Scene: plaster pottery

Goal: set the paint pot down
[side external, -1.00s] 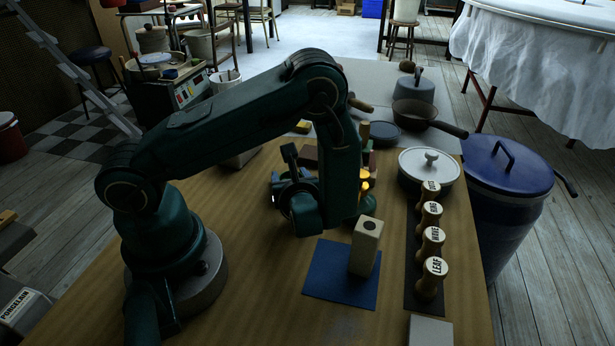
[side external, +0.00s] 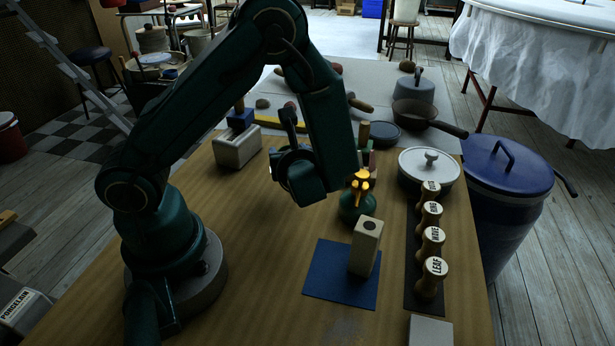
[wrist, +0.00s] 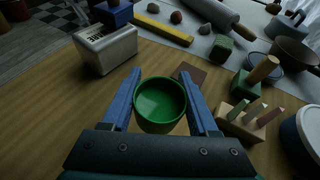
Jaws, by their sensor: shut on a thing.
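The paint pot is a round green cup (wrist: 160,100), open at the top. In the wrist view it sits upright between the two blue fingers of my gripper (wrist: 163,74), which is shut on it. Bare wooden table shows around it; I cannot tell its exact height. In the side view the pot and fingertips are hidden behind my wrist.
A blue mat (side external: 322,277) bears a beige block (side external: 366,246). A pale box (wrist: 106,49), a yellow bar (wrist: 163,30) and a wooden rack (wrist: 238,123) surround bare table.

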